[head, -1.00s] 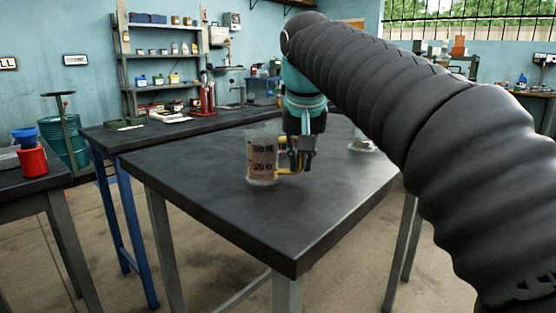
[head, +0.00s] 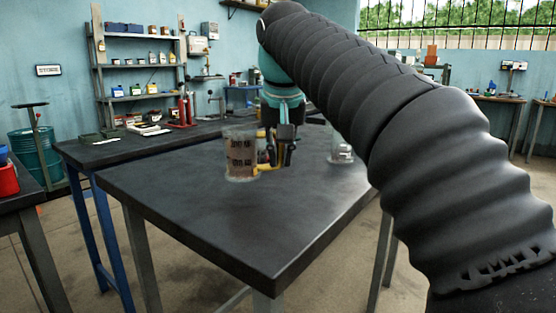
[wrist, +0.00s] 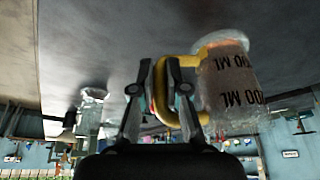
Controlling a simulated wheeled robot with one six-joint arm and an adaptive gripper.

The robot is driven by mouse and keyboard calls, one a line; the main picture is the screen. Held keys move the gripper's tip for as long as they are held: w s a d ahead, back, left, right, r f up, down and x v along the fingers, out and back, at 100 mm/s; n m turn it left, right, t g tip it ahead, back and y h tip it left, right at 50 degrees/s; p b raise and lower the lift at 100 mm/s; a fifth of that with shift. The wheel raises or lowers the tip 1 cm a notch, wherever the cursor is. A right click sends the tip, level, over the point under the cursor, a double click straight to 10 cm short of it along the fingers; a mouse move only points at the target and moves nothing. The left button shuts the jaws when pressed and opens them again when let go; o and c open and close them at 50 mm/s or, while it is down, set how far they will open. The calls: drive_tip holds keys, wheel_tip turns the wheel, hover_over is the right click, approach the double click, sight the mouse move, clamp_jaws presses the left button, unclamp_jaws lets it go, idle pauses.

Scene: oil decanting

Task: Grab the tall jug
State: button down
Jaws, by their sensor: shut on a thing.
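The tall jug (head: 241,157) is clear, with dark ML markings, brownish contents and a yellow handle. It appears a little above the dark table (head: 185,205), near its middle. My gripper (head: 272,166) is to its right, with its fingers shut on the yellow handle. In the wrist view, which is upside down, the jug (wrist: 230,80) is on the right, and my gripper (wrist: 162,88) has its two fingers on either side of the handle. Part of the handle is hidden behind the fingers in the head view.
A clear glass vessel (head: 341,157) stands on the table to the right, partly hidden by my arm; it also shows in the wrist view (wrist: 92,108). The table's front and left are bare. A workbench (head: 100,152) with small items stands behind on the left.

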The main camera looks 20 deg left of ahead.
drive_tip(key=d+r, duration=0.6)
drive_tip(key=d, duration=0.5)
drive_tip(key=shift+r, duration=0.3)
drive_tip(key=shift+d, duration=0.15)
idle(0.6)
drive_tip(key=shift+s, duration=0.1)
